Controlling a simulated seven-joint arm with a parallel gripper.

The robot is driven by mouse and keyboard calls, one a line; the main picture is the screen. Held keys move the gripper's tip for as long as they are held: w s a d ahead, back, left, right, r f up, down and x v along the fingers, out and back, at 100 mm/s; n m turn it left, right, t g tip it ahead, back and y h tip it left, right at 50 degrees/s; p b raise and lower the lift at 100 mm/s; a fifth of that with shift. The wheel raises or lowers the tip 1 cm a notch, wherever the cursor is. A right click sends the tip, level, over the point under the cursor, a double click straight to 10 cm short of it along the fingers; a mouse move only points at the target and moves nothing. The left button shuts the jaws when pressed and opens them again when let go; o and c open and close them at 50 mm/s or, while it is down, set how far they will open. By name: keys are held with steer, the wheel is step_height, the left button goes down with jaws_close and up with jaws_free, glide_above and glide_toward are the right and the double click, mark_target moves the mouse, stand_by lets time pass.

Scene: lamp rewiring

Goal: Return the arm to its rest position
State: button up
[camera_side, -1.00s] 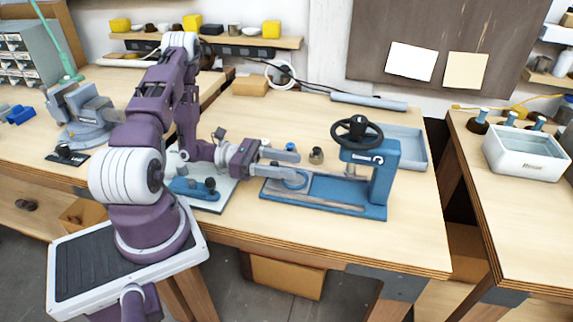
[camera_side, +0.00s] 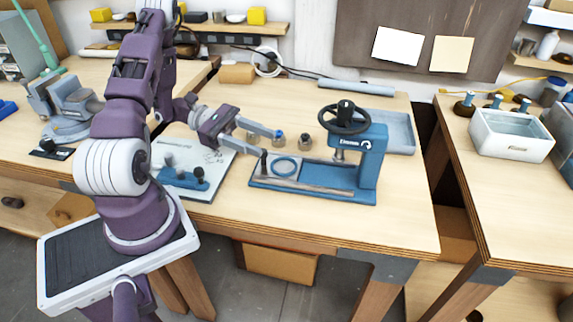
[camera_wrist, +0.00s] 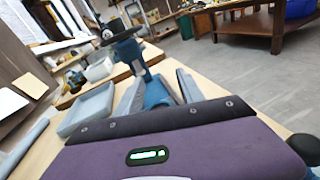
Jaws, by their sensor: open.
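My gripper (camera_side: 270,144) is open and empty, raised above the left end of the blue press (camera_side: 320,186) in the side view. The press has a black handwheel (camera_side: 343,118) on its column. A blue ring (camera_side: 285,166) lies on the press base at its left, apart from my fingers. In the wrist view my two grey fingers (camera_wrist: 158,92) are spread wide, with the press column (camera_wrist: 128,52) seen beyond them.
A blue-grey tray (camera_side: 398,133) stands behind the press. A white board with a blue fixture (camera_side: 183,179) lies left of the press. The bench front right is clear.

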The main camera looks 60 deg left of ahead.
steer(key=s+d+r+m+g+y, duration=0.4)
steer(key=d+r+m+g, duration=0.1)
steer(key=d+m, duration=0.2)
steer(key=s+d+r+m+g+y, duration=0.3)
steer(key=s+d+r+m+g, duration=0.15)
steer(key=d+r+m, duration=0.2)
steer(key=s+r+m+t+y, duration=0.4)
steer(key=r+m+t+y, duration=0.1)
steer(key=m, duration=0.4)
steer(key=t+y, duration=0.1)
steer(key=y, duration=0.1)
steer(key=shift+s+d+y, duration=0.15)
steer(key=shift+s+y, duration=0.15)
steer(key=shift+y, duration=0.1)
